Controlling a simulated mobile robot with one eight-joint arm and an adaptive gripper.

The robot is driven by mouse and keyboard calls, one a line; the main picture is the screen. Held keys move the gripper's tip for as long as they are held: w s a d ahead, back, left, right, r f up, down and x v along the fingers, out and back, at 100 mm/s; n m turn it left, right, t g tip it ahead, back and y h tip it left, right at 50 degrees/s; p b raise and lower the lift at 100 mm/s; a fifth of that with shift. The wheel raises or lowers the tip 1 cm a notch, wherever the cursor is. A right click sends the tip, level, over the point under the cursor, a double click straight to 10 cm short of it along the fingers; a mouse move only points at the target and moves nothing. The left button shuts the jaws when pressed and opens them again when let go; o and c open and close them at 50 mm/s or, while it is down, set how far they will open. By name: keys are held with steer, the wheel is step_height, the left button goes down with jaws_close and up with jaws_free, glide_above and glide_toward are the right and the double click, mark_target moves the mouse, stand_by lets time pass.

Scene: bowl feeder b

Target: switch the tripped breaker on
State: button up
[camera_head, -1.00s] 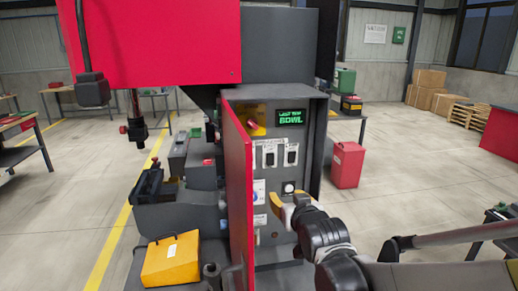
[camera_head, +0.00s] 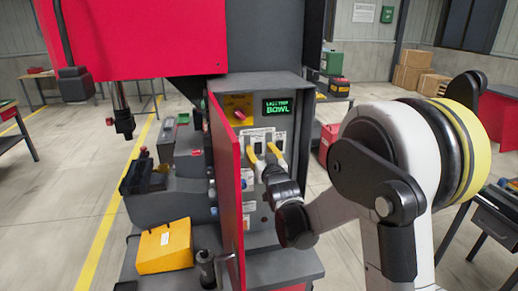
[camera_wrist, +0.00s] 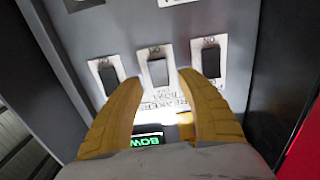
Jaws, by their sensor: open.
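In the head view, the grey control cabinet (camera_head: 290,88) stands with its red door (camera_head: 226,170) open. Its display (camera_head: 276,107) reads "LAST TRIP BOWL" in green. My gripper (camera_head: 263,149) is open, its yellow fingers in front of the breaker row. In the wrist view, my gripper (camera_wrist: 158,80) spreads around a middle breaker (camera_wrist: 157,72), with a left breaker (camera_wrist: 108,76) and a right breaker (camera_wrist: 210,61) beside the fingertips. Contact cannot be told. The display (camera_wrist: 147,139) is partly hidden behind the fingers. Breaker labels and the tripped lever are not clear.
A red rotary switch on a yellow plate (camera_head: 238,112) is left of the display. The open door stands close to my gripper's left. A yellow box (camera_head: 165,247) lies on the machine's lower ledge. A red bin (camera_head: 328,143) stands behind my arm.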

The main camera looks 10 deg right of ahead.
steer(key=shift+w, duration=0.65)
jaws_close()
